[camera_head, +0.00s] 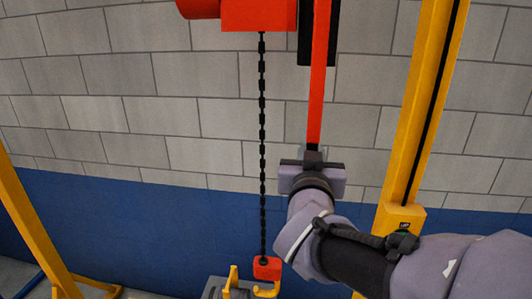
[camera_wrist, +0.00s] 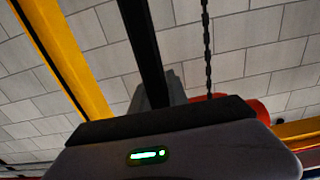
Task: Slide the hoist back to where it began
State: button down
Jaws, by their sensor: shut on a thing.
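The hoist is a red body (camera_head: 258,12) at the top of the head view, cut off by the frame edge. A dark chain (camera_head: 262,130) hangs from it, down to a red hook block (camera_head: 267,268) with a yellow hook. A long red bar (camera_head: 319,80) hangs down just right of the chain. My gripper (camera_head: 313,158) is shut on the lower end of this bar, and its fingers hide the grip itself. In the wrist view a dark bar (camera_wrist: 146,50) runs down to my gripper, with the chain (camera_wrist: 206,50) beside it.
A yellow post (camera_head: 425,110) stands close on the right, behind my arm. Another yellow post (camera_head: 32,225) leans at the left. A grey object with yellow parts (camera_head: 215,287) sits below the hook, partly cut off. A block wall (camera_head: 140,100) fills the background.

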jog(key=shift+d, duration=0.45)
jog(key=c, duration=1.6)
grip_release()
jog(key=o, duration=0.3)
jog(key=shift+s+d, duration=0.1)
jog(key=shift+d, duration=0.05)
jog(key=b+v, duration=0.2)
jog(key=v, duration=1.5)
jog(key=shift+s+b, duration=0.2)
jog(key=shift+b, duration=0.2)
jog(key=shift+d, duration=0.1)
